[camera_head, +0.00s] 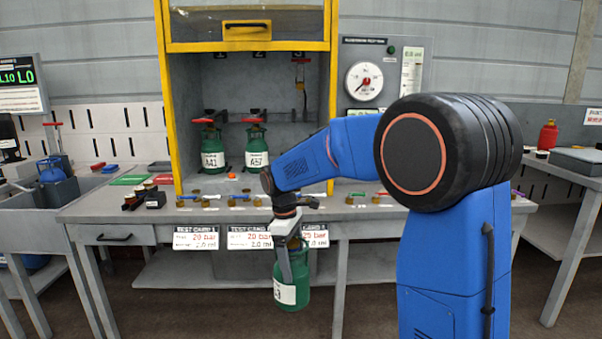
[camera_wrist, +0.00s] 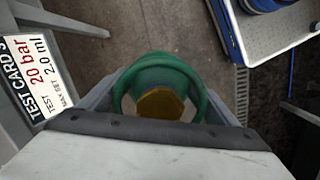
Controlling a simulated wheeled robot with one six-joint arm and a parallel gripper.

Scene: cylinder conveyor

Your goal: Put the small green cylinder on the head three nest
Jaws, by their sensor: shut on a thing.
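The small green cylinder (camera_head: 290,274) with a white label hangs upright in my gripper (camera_head: 290,250), in front of the bench's front edge and below its top. In the wrist view the green cylinder (camera_wrist: 160,85) shows from above, with its collar and brass-coloured top between the jaws. My gripper is shut on it. The head three nest is in the yellow-framed cabinet, under the number 3 and the third head (camera_head: 300,75) at the right; the spot below that head looks empty, though my arm partly covers it.
Two other green cylinders, A1 (camera_head: 212,150) and A2 (camera_head: 256,148), stand under heads one and two. Small fittings and tools lie along the bench top (camera_head: 120,208). Test cards (camera_head: 195,238) hang on its front edge. The yellow cabinet frame (camera_head: 168,100) bounds the opening.

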